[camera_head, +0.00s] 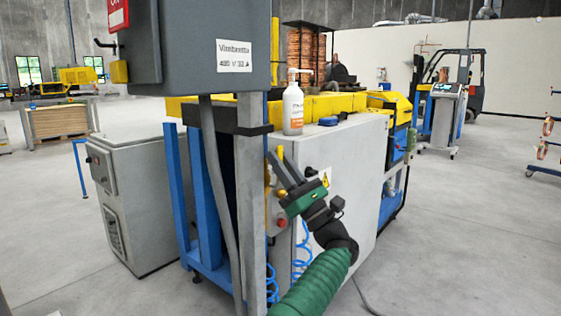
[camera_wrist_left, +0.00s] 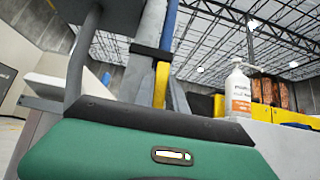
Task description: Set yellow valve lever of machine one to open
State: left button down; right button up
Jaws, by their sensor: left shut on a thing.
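The yellow valve lever (camera_head: 280,152) shows as a small upright yellow tip at the near end of the machine, beside the grey post. My left gripper (camera_head: 279,163), dark with a green body, is shut on it. The fingers hide most of the lever, and the valve body behind is hard to make out. In the left wrist view, the green gripper body (camera_wrist_left: 140,152) fills the bottom, and a yellow upright strip (camera_wrist_left: 160,86) stands beyond it. I cannot tell whether that strip is the lever. My right gripper is not in view.
A grey electrical box (camera_head: 190,45) hangs on the grey post (camera_head: 251,200), close left of my gripper. A white pump bottle (camera_head: 293,105) stands on the machine's cabinet (camera_head: 350,170). Blue coiled hoses (camera_head: 302,250) hang below. The floor to the right is open.

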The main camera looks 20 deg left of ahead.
pick_arm(q)
jog(key=shift+f, duration=0.1)
jog(key=c, duration=1.4)
grip_release()
jog(key=shift+o, duration=0.2)
jog(key=v, duration=1.7)
jog(key=shift+w, duration=0.1)
